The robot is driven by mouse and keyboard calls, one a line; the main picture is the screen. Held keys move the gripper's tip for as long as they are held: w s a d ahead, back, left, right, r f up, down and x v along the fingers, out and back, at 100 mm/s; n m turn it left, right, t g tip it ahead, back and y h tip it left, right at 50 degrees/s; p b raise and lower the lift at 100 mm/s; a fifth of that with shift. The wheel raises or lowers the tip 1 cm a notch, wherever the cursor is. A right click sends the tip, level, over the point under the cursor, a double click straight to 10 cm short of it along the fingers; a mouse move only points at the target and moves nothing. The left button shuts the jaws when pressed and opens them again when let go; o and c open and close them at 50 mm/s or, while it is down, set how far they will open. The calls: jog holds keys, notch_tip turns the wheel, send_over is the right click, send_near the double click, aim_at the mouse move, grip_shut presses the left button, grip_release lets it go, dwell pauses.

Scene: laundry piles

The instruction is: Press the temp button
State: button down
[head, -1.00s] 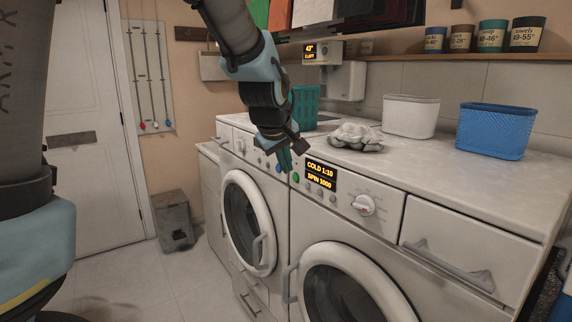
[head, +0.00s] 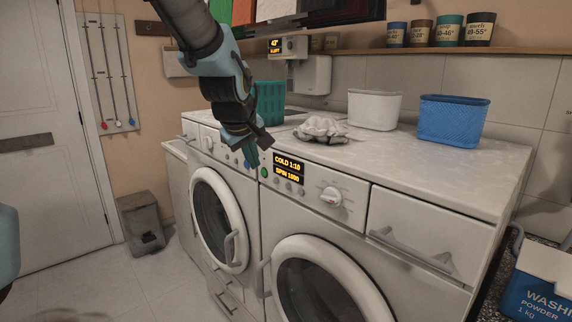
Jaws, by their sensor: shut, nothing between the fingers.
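The right-hand washing machine has a lit display (head: 288,167) reading COLD 1:10 and SPIN 1000. A row of small round buttons (head: 289,187) sits just under it; their labels are too small to read, so I cannot tell which is the temp button. A green round button (head: 264,172) is left of the display and a dial (head: 330,196) is right of it. My gripper (head: 250,157) is shut and empty, pointing down in front of the panels, left of the display and above the green button in the picture. It hides part of the left-hand machine's panel.
A crumpled grey cloth (head: 321,130), a white basket (head: 374,109), a blue basket (head: 453,120) and a green basket (head: 270,102) stand on the worktop (head: 400,160). A drawer handle (head: 410,250) and door handles (head: 232,248) stick out.

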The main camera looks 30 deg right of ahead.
aim_at(276, 180)
jog(key=shift+a+f, duration=0.2)
jog(key=shift+a+f, duration=0.15)
jog(key=shift+a, duration=0.05)
jog(key=shift+a, duration=0.1)
jog(key=shift+s+r, duration=0.2)
jog(key=shift+r, duration=0.1)
dwell(0.5)
jog(key=shift+w+d+f+p, duration=0.25)
jog(key=shift+w+d+f, duration=0.65)
jog(key=shift+d+f, duration=0.45)
jog(key=shift+w+d+f+p, duration=0.3)
jog(key=shift+w+d+f, duration=0.6)
jog(key=shift+d+f, duration=0.4)
jog(key=shift+w+d+f+p, duration=0.25)
jog(key=shift+w+d+f, duration=0.65)
jog(key=shift+d+f, duration=0.45)
